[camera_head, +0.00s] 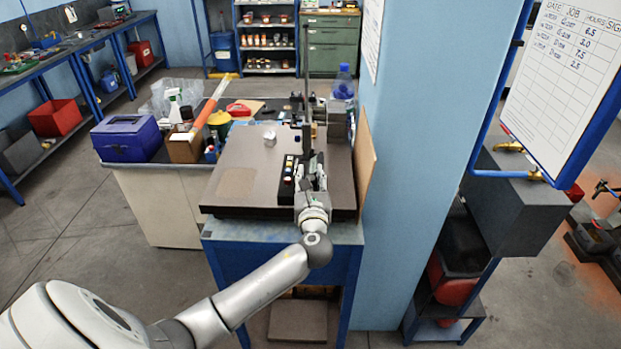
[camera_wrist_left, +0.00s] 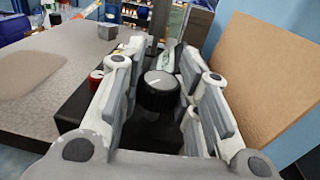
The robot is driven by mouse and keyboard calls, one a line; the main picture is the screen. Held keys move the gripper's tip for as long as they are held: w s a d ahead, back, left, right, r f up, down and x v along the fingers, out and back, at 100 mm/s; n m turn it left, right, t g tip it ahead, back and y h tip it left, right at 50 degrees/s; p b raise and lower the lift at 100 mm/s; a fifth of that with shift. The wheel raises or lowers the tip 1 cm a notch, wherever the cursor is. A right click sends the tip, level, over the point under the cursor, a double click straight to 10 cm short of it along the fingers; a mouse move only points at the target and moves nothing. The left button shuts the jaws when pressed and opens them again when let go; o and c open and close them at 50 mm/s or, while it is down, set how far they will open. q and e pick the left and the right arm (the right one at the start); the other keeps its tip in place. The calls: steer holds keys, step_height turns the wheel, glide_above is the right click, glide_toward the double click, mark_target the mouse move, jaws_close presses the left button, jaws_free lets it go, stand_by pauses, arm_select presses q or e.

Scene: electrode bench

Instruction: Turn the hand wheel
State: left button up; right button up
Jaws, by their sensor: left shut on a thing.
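The hand wheel (camera_wrist_left: 158,92) is a black ribbed knob with a pale top and a white line, seen in the left wrist view. My left gripper (camera_wrist_left: 165,75) has its fingers on both sides of the wheel and is shut on it. In the head view my left gripper (camera_head: 310,172) reaches over the front right of the grey bench plate, beside a dark control box (camera_head: 288,170) with coloured buttons. The wheel cannot be made out there, behind the gripper. My right gripper is not in view.
A tall dark post (camera_head: 306,85) rises just beyond the gripper. A brown board (camera_head: 365,165) and a blue wall (camera_head: 420,150) stand close on the right. A small metal block (camera_head: 270,138) lies on the plate (camera_head: 245,160); the plate's left part is clear.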

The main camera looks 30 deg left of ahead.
arm_select(q)
steer(key=shift+h, duration=0.3)
steer(key=shift+a+m+t+h+p, duration=0.1)
steer(key=shift+m+t+h+p, duration=0.4)
steer(key=shift+m+t+h, duration=0.5)
steer(key=shift+m+h, duration=0.4)
steer(key=shift+h, duration=0.2)
steer(key=shift+m+t+h, duration=0.4)
steer(key=shift+m+h, duration=0.3)
steer(key=shift+h, duration=0.2)
steer(key=shift+m+t+h+b, duration=0.3)
steer(key=shift+m+h+b, duration=0.5)
steer(key=shift+h, duration=0.9)
steer(key=shift+m, duration=0.3)
steer(key=o, duration=1)
